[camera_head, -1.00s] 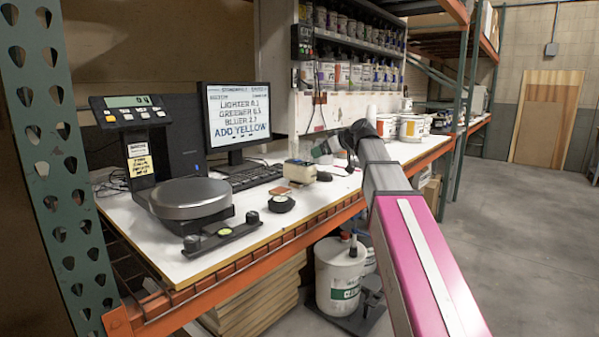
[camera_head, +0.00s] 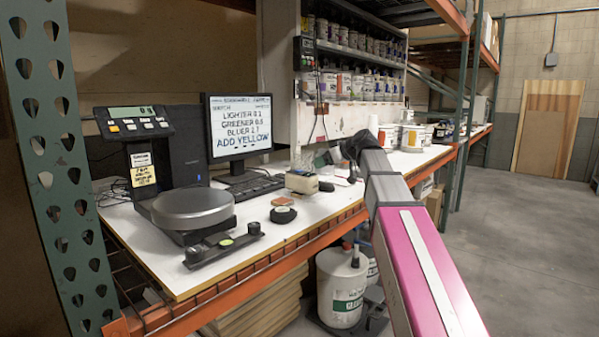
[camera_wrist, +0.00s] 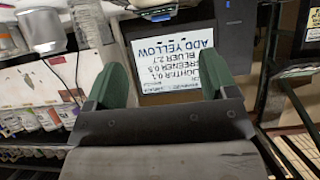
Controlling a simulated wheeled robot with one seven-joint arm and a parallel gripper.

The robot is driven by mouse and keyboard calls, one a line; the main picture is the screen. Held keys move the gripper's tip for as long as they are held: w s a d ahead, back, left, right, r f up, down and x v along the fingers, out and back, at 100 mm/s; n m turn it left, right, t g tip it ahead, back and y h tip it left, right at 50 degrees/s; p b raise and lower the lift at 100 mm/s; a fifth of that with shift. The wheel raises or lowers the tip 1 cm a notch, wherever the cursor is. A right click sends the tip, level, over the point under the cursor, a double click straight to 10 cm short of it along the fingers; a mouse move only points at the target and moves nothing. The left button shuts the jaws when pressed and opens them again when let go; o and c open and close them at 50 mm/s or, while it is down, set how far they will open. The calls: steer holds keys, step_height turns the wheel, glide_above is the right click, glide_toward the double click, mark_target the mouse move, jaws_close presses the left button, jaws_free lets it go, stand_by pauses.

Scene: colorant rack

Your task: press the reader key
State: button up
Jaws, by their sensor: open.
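The monitor (camera_head: 239,127) reads "ADD YELLOW" in the head view. The reader does not show clearly in the wrist view.
A round scale (camera_head: 193,207) with a keypad display (camera_head: 134,122) stands at left. A keyboard (camera_head: 250,188), a dark puck (camera_head: 283,214) and a black bar (camera_head: 222,247) lie on the bench (camera_head: 150,238). A green rack post (camera_head: 50,150) stands at left. Paint tubs (camera_head: 413,138) stand at right.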

jaws_close()
stand_by(1.5)
